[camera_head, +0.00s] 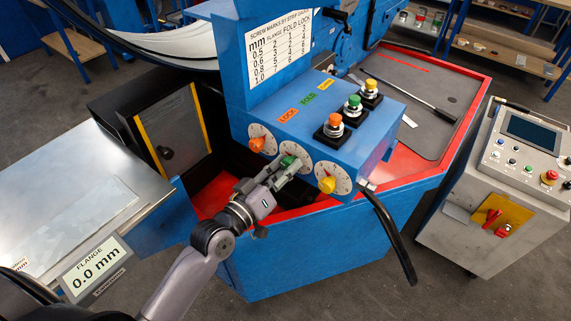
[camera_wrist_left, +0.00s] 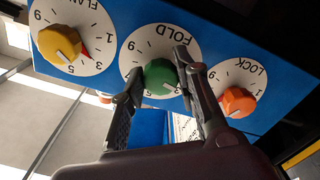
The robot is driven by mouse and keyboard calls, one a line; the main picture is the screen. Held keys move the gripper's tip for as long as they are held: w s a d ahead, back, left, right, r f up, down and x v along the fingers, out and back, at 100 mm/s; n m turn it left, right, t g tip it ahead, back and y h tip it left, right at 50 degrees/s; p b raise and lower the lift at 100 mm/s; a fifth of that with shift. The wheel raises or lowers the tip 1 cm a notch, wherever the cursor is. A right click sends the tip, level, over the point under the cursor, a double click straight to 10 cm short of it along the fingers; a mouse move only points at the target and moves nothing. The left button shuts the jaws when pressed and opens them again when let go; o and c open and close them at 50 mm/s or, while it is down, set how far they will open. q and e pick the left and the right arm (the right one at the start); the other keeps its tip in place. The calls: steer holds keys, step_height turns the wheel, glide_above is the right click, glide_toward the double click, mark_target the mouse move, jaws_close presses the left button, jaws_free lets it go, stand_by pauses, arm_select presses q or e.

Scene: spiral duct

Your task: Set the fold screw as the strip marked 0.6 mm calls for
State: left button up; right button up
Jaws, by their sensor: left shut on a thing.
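The green fold knob (camera_wrist_left: 160,76) sits on the white FOLD dial (camera_wrist_left: 136,62) in the left wrist view. My left gripper (camera_head: 290,165) is shut on this knob, with one finger on either side. Its fingers (camera_wrist_left: 155,78) partly cover the dial numbers. The knob's white line points towards the lower right, near a mark that looks like 3. The screw-mark chart (camera_head: 279,47) on the blue panel lists mm against FLANGE, FOLD and LOCK; its 0.6 row is too small to read surely. I cannot make out a strip marked 0.6 mm. My right gripper is not in view.
The orange LOCK knob (camera_head: 257,145) and yellow FLANGE knob (camera_head: 327,185) flank the fold knob closely. Several push buttons (camera_head: 353,104) stand on the blue box above. A black lever (camera_head: 391,236) hangs at right. A display (camera_head: 95,266) reads FLANGE 0.0 mm.

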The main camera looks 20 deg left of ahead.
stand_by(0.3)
arm_select(q)
steer(key=o, duration=1.2)
steer(key=shift+c, duration=0.2)
steer(key=v, duration=1.2)
